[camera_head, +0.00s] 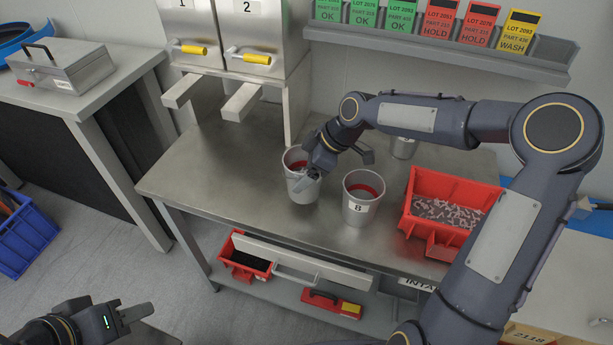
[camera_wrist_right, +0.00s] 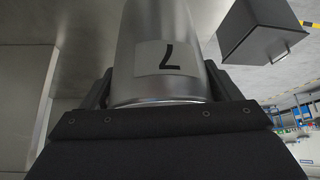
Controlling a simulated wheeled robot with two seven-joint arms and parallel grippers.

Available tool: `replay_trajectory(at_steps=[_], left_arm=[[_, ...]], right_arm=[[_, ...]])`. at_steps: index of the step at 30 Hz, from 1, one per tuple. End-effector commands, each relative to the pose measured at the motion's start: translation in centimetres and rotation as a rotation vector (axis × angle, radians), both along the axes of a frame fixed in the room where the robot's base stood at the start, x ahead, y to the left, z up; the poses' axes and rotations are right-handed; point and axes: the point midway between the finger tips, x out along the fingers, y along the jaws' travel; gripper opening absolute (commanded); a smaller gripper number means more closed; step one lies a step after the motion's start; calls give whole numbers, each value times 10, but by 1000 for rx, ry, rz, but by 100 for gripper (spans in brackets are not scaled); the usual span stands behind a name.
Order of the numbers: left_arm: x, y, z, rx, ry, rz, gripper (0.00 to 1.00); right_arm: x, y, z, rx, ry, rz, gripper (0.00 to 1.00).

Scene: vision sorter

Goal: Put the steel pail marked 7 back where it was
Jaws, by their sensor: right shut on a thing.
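The steel pail marked 7 (camera_wrist_right: 168,62) fills the middle of the right wrist view, its label upside down, between the fingers of my right gripper (camera_wrist_right: 158,95). In the head view I take it to be the pail with a red band inside (camera_head: 301,188), left of the pail marked 8 (camera_head: 359,204). My right gripper (camera_head: 318,170) is shut on it at the rim and covers part of it. I cannot tell whether its base touches the bench. My left gripper (camera_head: 135,314) is at the lower left, away from the bench; its finger gap does not show.
A third pail (camera_head: 404,148) stands behind my right arm. A red bin of small parts (camera_head: 425,188) is at the right of the steel bench (camera_head: 240,190). Dispensers 1 and 2 (camera_head: 258,32) stand at the back left. Bare bench lies left of the held pail.

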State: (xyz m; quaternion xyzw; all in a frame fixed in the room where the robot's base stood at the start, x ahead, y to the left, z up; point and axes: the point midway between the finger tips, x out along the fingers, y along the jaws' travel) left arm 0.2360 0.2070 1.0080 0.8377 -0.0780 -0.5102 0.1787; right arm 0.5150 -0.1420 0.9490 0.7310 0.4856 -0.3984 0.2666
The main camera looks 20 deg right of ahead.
Motion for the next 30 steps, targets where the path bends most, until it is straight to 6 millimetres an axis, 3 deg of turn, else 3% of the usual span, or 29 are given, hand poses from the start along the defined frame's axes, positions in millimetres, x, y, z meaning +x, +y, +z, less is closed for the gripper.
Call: replay_trajectory(at_steps=[8, 19, 20, 23, 30], left_arm=[[0, 0, 2, 0, 0, 0, 36], [0, 0, -2, 0, 0, 0, 36], [0, 0, 0, 0, 0, 0, 36], [0, 0, 0, 0, 0, 0, 36], [0, 0, 1, 0, 0, 0, 36]], right_arm=[[0, -4, -33, 2, -1, 0, 29], [0, -4, -38, 0, -2, -1, 29], [-1, -5, -38, -1, 1, -1, 87], [-1, -5, -38, 0, 2, 0, 100], [0, -5, -36, 0, 2, 0, 100]])
